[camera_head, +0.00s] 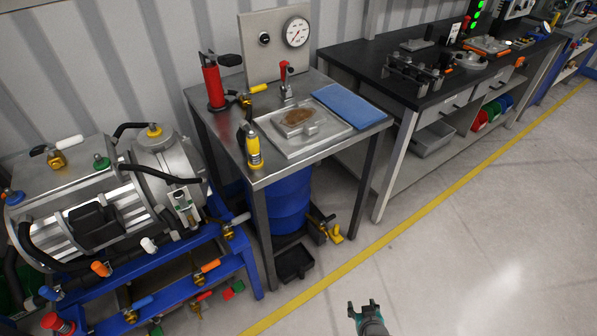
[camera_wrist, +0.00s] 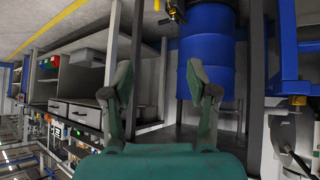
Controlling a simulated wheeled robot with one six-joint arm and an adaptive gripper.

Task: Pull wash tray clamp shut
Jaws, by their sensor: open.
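The wash tray (camera_head: 300,127) is a shallow grey metal tray on the small steel table, with a brownish part lying in it. A toggle clamp with a red handle (camera_head: 284,72) stands upright at the tray's back edge. Whether the clamp presses on anything is too small to tell. My gripper (camera_head: 366,311) is at the bottom of the head view, over the floor, well in front of and below the tabletop. In the wrist view its two green fingers (camera_wrist: 160,92) are spread apart with nothing between them. The tray and clamp do not show in the wrist view.
A red hand pump (camera_head: 212,82), a yellow tool (camera_head: 253,150) and a blue cloth (camera_head: 348,104) are on the steel table. A gauge panel (camera_head: 276,45) stands behind. A blue drum (camera_head: 290,200) is below. A pump unit is at left; the floor in front is clear.

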